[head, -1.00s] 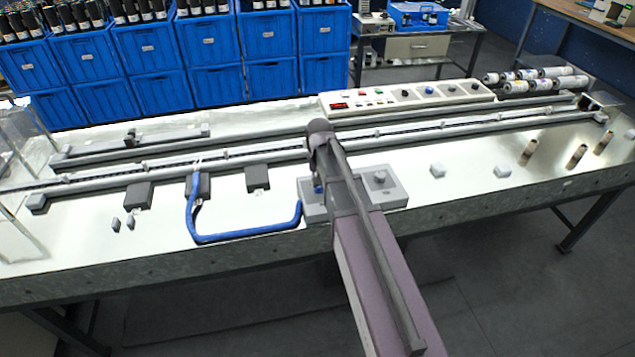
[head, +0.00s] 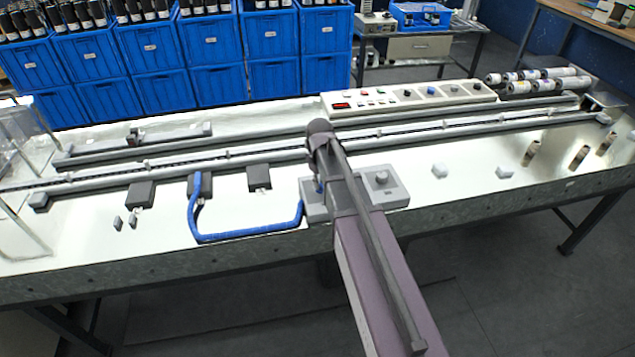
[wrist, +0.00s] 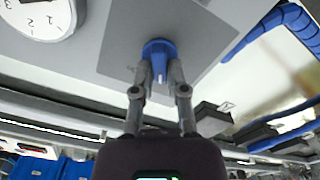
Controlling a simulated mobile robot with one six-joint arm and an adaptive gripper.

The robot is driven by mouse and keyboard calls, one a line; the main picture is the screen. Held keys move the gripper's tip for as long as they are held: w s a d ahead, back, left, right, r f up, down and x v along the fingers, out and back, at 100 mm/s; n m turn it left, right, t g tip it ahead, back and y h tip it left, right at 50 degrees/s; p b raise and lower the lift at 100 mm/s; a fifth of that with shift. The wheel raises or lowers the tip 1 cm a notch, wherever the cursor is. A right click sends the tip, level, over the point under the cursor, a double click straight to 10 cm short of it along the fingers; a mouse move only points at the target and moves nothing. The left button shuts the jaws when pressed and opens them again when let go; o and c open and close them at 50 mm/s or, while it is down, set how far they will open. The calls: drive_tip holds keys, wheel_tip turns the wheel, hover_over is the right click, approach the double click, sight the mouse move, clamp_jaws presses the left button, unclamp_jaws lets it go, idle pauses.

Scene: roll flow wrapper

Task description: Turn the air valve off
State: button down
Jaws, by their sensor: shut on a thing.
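The air valve has a blue knob (wrist: 157,52) with a pale pointer mark, set on a grey plate (wrist: 120,58). In the wrist view my gripper (wrist: 158,75) has its two fingers on either side of the knob, shut on it. In the head view my arm covers most of the valve. A bit of the blue knob (head: 320,186) shows beside my arm, on the left part of the grey box (head: 314,208). The jaws themselves are hidden there.
A round dial gauge (wrist: 38,14) is at upper left in the wrist view. A blue hose (head: 250,236) runs left from the grey box.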

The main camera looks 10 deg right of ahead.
idle(0.4)
drive_tip(key=c, duration=0.7)
unclamp_jaws()
drive_tip(key=shift+o, duration=0.2)
drive_tip(key=shift+s+r+p, duration=0.4)
drive_tip(key=shift+r+p, duration=0.35)
drive_tip(key=shift+p, duration=0.05)
drive_tip(key=s+m, duration=0.6)
drive_tip(key=s, duration=0.9)
drive_tip(key=shift+s+a+r+p, duration=0.35)
drive_tip(key=shift+s+r+p, duration=0.05)
drive_tip(key=shift+r, duration=0.05)
